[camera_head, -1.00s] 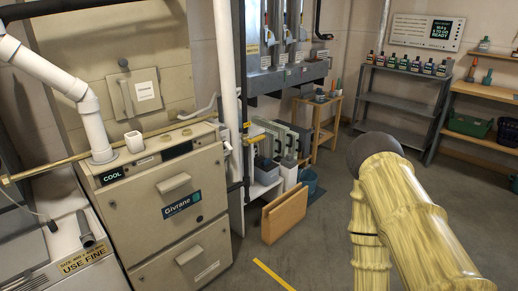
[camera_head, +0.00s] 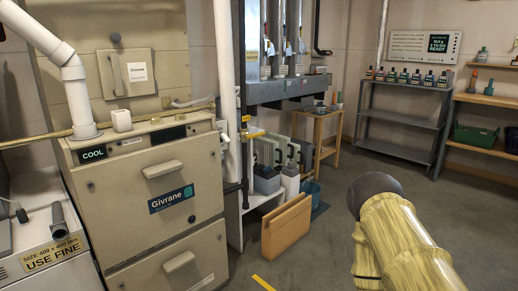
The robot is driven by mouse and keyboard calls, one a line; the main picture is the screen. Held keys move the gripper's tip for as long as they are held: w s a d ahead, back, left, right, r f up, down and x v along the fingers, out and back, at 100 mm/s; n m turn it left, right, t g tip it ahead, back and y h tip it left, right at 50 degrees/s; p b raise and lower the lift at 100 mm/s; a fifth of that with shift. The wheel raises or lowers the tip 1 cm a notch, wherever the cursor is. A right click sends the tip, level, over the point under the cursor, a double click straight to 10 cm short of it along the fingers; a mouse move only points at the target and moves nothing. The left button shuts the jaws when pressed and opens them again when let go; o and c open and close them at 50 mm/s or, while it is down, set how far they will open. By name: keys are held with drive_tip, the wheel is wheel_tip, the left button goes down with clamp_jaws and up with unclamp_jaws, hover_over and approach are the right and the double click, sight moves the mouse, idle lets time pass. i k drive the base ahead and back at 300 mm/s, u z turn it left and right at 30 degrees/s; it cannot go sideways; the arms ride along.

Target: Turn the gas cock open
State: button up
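A small yellow fitting (camera_head: 246,124), which looks like the gas cock's handle, shows on the dark vertical pipe (camera_head: 244,160) just right of the furnace (camera_head: 150,195). It is small in the picture, and I cannot tell how its handle is turned. My arm, with yellow ribbed links and a dark round joint, fills the lower right, well apart from the fitting. My gripper is not in view.
A tan box (camera_head: 287,226) stands on the floor before a low white shelf unit holding containers. A blue bucket (camera_head: 310,192) is beside it. A grey shelf (camera_head: 400,119) with bottles stands at the back. The middle floor is clear.

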sight(256, 135)
drive_tip(key=u, duration=0.1)
drive_tip(key=k, duration=0.35)
drive_tip(key=z, duration=1.15)
drive_tip(key=i, duration=1.1)
drive_tip(key=u, duration=1.25)
drive_tip(key=i, duration=0.6)
drive_tip(key=u, duration=0.65)
